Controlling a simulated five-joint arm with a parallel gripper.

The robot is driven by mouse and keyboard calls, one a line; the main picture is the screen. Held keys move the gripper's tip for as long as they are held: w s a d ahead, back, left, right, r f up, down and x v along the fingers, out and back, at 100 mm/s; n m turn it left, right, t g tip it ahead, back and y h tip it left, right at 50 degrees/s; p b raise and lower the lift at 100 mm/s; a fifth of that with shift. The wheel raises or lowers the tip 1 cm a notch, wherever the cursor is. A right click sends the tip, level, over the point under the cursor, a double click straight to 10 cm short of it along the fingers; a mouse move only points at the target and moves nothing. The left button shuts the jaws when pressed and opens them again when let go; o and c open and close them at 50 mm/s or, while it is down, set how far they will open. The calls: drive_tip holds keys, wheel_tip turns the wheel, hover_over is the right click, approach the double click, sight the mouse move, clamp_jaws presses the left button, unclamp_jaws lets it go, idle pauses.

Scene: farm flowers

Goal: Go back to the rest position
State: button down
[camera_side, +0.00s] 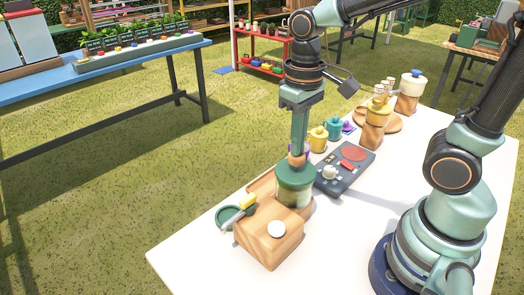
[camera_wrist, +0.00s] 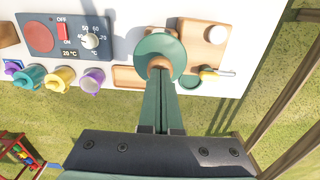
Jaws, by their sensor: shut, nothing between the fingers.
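My gripper (camera_side: 298,152) points straight down, its two green fingers together with nothing between them. The fingertips are just above or in front of the wooden knob of a green lid (camera_side: 294,174); I cannot tell whether they touch it. The lid sits on a glass jar (camera_side: 294,195) that stands at a wooden board (camera_side: 268,243). In the wrist view my gripper (camera_wrist: 161,72) overlaps the knob of the round green lid (camera_wrist: 158,48), and the jar below is hidden.
A dark hotplate panel (camera_side: 345,168) stands right of the jar. Small coloured pots (camera_side: 318,139) stand behind it. The white table's front left is clear.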

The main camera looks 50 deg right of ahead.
drive_tip(key=shift+f, duration=0.7)
drive_tip(key=shift+r, duration=0.2)
drive_tip(key=shift+r, duration=2.65)
wheel_tip(320, 180, up, 6)
drive_tip(key=d+f+t, duration=0.4)
drive_tip(key=f+t, duration=0.1)
drive_tip(key=shift+d+t, duration=0.25)
drive_tip(key=shift+t, duration=0.05)
